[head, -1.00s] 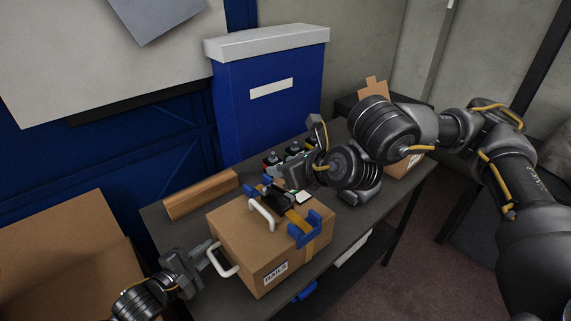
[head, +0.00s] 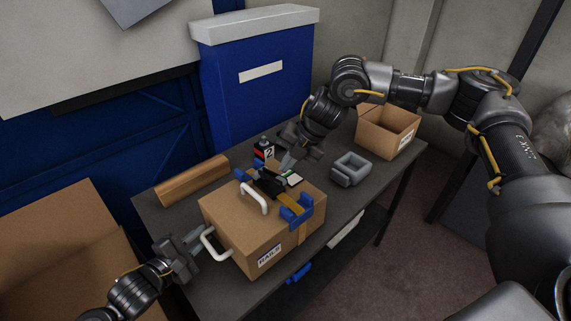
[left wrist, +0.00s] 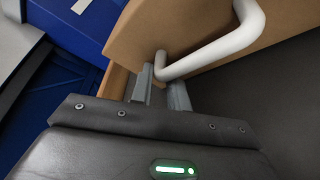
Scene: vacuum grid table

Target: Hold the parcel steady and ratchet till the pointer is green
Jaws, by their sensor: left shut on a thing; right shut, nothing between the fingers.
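My left gripper (head: 197,243) is shut on the side handle; the left wrist view shows the fingers (left wrist: 160,88) around the handle's end. My right gripper (head: 285,165) is shut and empty, its tips just above the tool's far end. A small pale gauge (head: 293,179) shows there; its pointer is too small to read.
Small bottles (head: 263,148) stand behind the parcel. A grey tray (head: 351,169) and an open carton (head: 388,130) stand to the right. A blue bin (head: 255,90) stands behind.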

